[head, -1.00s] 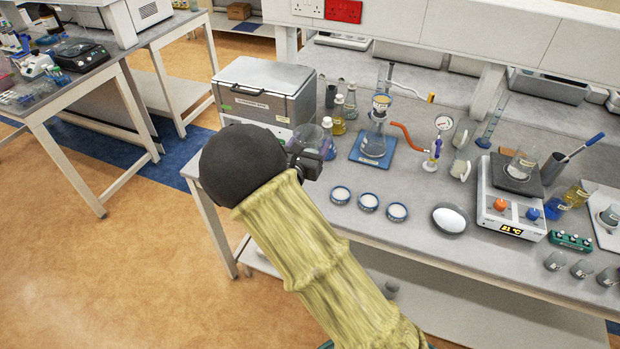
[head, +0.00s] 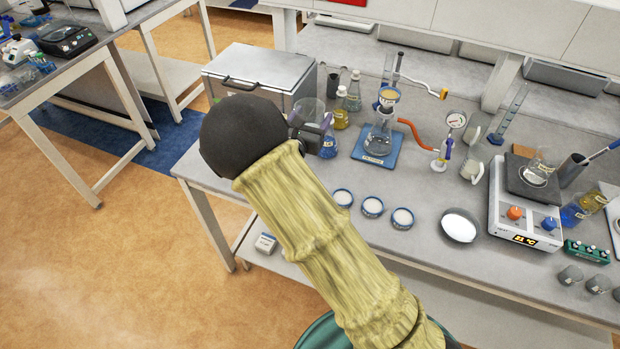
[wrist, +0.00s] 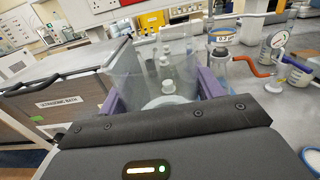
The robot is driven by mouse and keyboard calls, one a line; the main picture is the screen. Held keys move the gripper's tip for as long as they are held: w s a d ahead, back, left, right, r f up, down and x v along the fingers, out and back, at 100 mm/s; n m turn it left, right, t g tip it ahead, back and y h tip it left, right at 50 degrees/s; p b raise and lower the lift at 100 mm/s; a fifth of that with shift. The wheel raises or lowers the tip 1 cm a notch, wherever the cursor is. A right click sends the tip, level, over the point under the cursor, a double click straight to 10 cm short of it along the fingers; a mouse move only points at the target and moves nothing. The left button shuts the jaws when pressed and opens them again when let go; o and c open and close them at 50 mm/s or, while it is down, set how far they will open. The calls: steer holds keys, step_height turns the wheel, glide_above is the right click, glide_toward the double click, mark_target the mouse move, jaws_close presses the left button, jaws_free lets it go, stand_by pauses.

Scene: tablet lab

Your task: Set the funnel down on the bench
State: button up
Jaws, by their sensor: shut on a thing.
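My gripper (head: 318,126) is over the left part of the bench (head: 420,215), beside the metal bath. Its purple fingers show in the wrist view (wrist: 162,90), shut on a clear, wide-mouthed vessel, which I take as the funnel (wrist: 150,65). The funnel's rim is up, and its lower part is hidden behind the gripper body. In the head view only part of the clear funnel (head: 308,110) shows above the black wrist. I cannot tell whether it touches the bench.
The ultrasonic bath (head: 258,72) stands just left of the gripper. Bottles (head: 352,95) and a flask (head: 378,140) on a blue base stand behind and right. Several white dishes (head: 372,206) line the front. Bench surface between dishes and hot plate (head: 525,205) is partly clear.

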steer(key=shift+w+f+b, duration=0.3)
steer(key=shift+f+b, duration=0.2)
steer(key=shift+f, duration=0.1)
steer(key=shift+s+f+b, duration=0.25)
steer(key=shift+f+b, duration=0.2)
steer(key=shift+b, duration=0.15)
step_height(320, 180, down, 8)
steer(key=b, duration=0.7)
steer(key=shift+b, duration=0.4)
steer(key=shift+w+f+p, duration=0.1)
steer(key=shift+f+p, duration=0.3)
steer(key=shift+f, duration=2.45)
steer(key=shift+f, duration=0.1)
steer(key=shift+f+p, duration=0.3)
steer(key=shift+f, duration=1.7)
